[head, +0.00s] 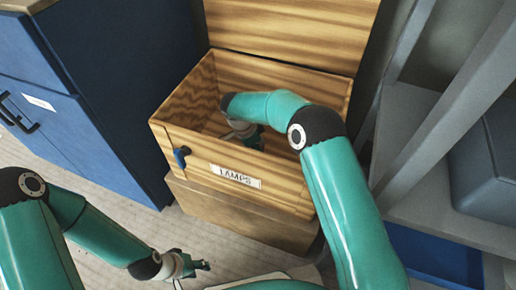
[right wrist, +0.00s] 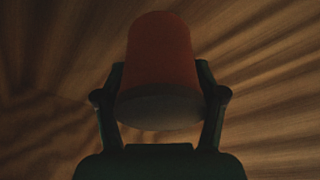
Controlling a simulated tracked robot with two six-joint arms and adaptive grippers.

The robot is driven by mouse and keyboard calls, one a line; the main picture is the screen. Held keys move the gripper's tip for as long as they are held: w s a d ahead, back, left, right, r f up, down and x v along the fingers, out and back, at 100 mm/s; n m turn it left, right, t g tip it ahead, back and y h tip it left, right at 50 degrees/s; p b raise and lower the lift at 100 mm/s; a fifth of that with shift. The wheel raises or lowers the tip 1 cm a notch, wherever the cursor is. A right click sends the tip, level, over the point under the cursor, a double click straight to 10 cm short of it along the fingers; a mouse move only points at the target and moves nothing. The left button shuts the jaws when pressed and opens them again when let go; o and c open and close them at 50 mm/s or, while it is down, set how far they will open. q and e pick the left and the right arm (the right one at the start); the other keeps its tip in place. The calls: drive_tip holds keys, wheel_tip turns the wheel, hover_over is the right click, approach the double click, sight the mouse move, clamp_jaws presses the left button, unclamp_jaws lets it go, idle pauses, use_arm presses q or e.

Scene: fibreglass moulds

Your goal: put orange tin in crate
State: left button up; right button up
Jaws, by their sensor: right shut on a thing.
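The crate (head: 193,156) is an open wooden box with its lid raised at the back and a LAMPS label on its front. My right arm reaches over the front wall, and my right gripper (head: 246,135) is down inside the crate. In the right wrist view the orange tin (right wrist: 160,55) stands between the two fingers of my right gripper (right wrist: 160,98), which are shut on it. Wood grain fills the view behind the tin. The head view does not clearly show the tin. My left gripper (head: 200,266) is low at the front, apart from the crate; its fingers are too small to judge.
The crate rests on another wooden box (head: 240,213). A blue cabinet (head: 100,75) stands at the left. Grey shelving (head: 420,130) with a dark grey bin (head: 490,155) and a blue container (head: 435,255) is at the right. Floor shows at the lower left.

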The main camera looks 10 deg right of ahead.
drive_tip(key=o, duration=1.3)
drive_tip(key=shift+r, duration=0.3)
drive_tip(key=p+v, duration=0.3)
drive_tip(key=v, duration=0.8)
drive_tip(key=shift+a+r+p, duration=0.1)
drive_tip(key=shift+r+p, duration=0.15)
drive_tip(key=shift+p, duration=0.05)
